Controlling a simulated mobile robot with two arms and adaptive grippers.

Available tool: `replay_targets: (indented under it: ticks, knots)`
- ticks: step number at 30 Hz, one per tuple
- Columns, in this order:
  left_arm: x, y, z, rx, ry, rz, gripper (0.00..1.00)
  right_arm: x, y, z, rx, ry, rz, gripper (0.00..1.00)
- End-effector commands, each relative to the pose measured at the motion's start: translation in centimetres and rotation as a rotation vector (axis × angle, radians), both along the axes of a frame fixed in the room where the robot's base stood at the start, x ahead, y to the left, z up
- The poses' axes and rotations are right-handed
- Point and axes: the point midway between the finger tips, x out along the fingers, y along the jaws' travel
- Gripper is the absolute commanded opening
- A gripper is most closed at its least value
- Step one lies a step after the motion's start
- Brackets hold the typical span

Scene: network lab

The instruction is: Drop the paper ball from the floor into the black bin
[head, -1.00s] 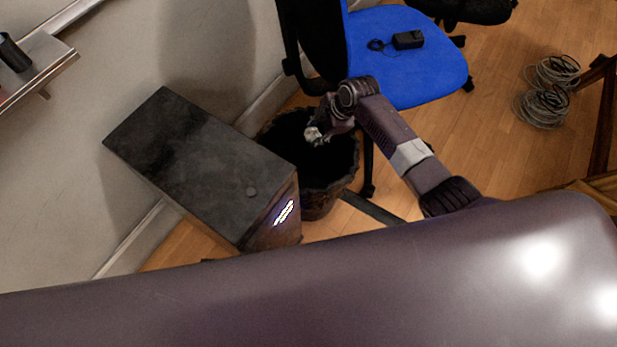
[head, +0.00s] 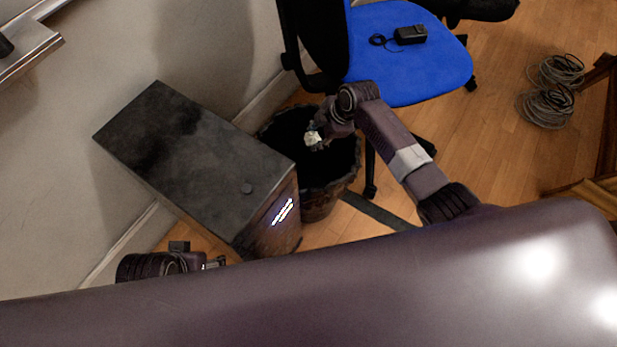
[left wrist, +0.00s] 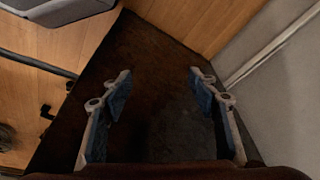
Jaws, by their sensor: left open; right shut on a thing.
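The white crumpled paper ball (head: 313,138) is in my right gripper (head: 318,136), which is shut on it. Both are over the open mouth of the black bin (head: 328,194), seen from above in the head view. The bin's inside is dark and its contents cannot be made out. My left gripper (head: 218,262) shows at the lower left in the head view, beside the computer case. In the left wrist view the left gripper (left wrist: 160,85) is open, with nothing between its fingers.
A black computer case (head: 195,160) with lit lights stands directly left of the bin, near the wall. A blue office chair (head: 405,60) holding a black adapter (head: 410,35) is behind the bin. Coiled cables (head: 550,95) lie on the floor at right. Wooden floor is clear between chair and cables.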

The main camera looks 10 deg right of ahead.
Motion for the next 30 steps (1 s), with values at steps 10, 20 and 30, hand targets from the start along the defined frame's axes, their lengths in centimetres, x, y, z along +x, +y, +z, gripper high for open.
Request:
replay_targets:
  ticks: [10, 20, 30]
  knots:
    - [-0.3, 0.1, 1.3, -0.001, -0.007, 0.001, 0.54, 0.0, 0.0, -0.3, 0.000, 0.000, 0.000, 0.29]
    - [-0.2, 0.1, 1.3, 0.000, -0.007, 0.001, 0.54, 0.0, 0.0, -0.3, 0.000, 0.000, 0.000, 0.54]
    - [-0.3, 0.0, 1.2, -0.001, -0.004, 0.000, 0.54, 0.0, 0.0, -0.2, 0.000, -0.001, 0.001, 0.56]
